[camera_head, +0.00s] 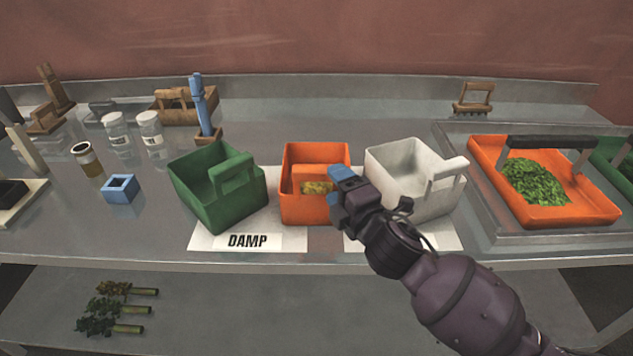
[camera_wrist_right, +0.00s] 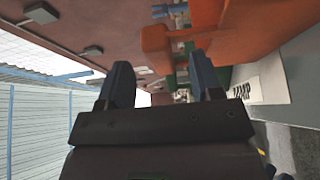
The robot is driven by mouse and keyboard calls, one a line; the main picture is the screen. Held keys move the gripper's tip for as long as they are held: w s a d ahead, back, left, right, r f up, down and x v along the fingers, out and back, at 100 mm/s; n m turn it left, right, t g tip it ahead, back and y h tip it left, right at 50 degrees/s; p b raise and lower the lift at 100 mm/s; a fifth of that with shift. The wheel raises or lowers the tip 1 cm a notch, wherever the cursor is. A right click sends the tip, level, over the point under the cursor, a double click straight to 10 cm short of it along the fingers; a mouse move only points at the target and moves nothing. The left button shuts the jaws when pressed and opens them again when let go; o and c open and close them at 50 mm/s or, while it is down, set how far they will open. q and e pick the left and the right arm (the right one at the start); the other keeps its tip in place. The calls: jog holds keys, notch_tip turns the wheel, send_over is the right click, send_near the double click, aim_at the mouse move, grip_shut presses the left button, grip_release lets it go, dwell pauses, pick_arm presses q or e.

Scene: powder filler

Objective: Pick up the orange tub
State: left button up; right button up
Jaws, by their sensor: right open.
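The orange tub (camera_head: 300,210) stands upright on a white mat, between a green tub (camera_head: 207,188) and a white tub (camera_head: 398,162). Something yellowish lies inside it. My right gripper (camera_head: 339,192) is open, with blue fingertips, at the right front side of the orange tub. The gripper hides part of the tub's right side. In the right wrist view the open fingers (camera_wrist_right: 163,82) have nothing between them that they grip, and the orange tub (camera_wrist_right: 262,38) fills the upper right. Whether a finger touches the tub cannot be told. My left gripper is not in view.
A wide orange tray (camera_head: 590,205) with green leaves and a black handle stands at right. Jars (camera_head: 150,135), a blue square ring (camera_head: 120,188) and a blue-handled tool (camera_head: 200,105) stand at left. Several plant bunches (camera_head: 115,308) lie on the lower shelf. The bench's back middle is clear.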

jog(key=x, duration=0.5)
jog(key=shift+w+d, duration=0.15)
jog(key=shift+d, duration=0.05)
grip_shut()
